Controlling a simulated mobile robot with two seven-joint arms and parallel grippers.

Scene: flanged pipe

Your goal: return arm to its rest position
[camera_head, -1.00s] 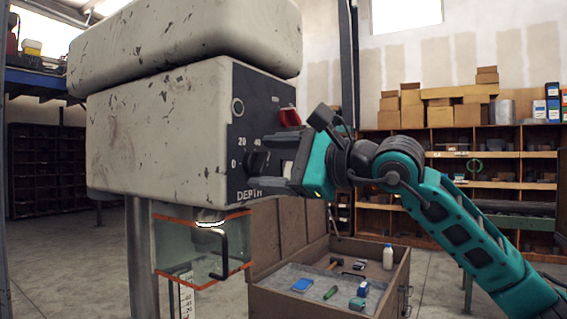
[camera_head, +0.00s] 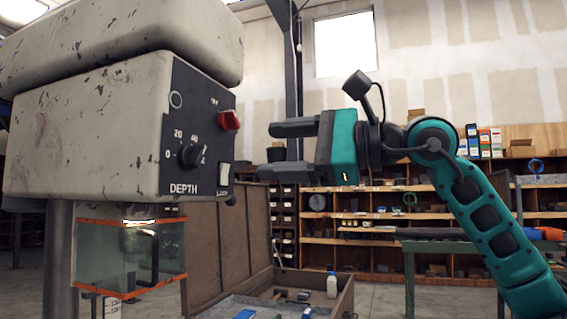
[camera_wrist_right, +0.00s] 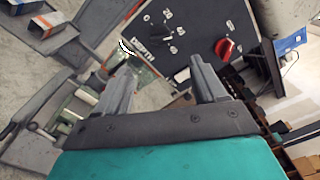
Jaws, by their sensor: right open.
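My right gripper (camera_head: 270,151) is teal with dark fingers and points left toward the machine's control panel (camera_head: 200,140). Its fingers are apart with nothing between them, and a clear gap separates them from the panel. In the right wrist view the open fingers of the right gripper (camera_wrist_right: 160,85) frame part of the panel (camera_wrist_right: 200,28). The panel carries a black depth knob (camera_head: 190,154), a red switch (camera_head: 229,120) and a white lock switch (camera_head: 224,175). My left gripper is not in view.
The pale, chipped machine head (camera_head: 85,130) fills the left side. A clear guard with orange edges (camera_head: 105,255) hangs under it. An open wooden crate (camera_head: 340,300) stands below the gripper. Shelves (camera_head: 390,255) line the back wall. Open air lies around the arm.

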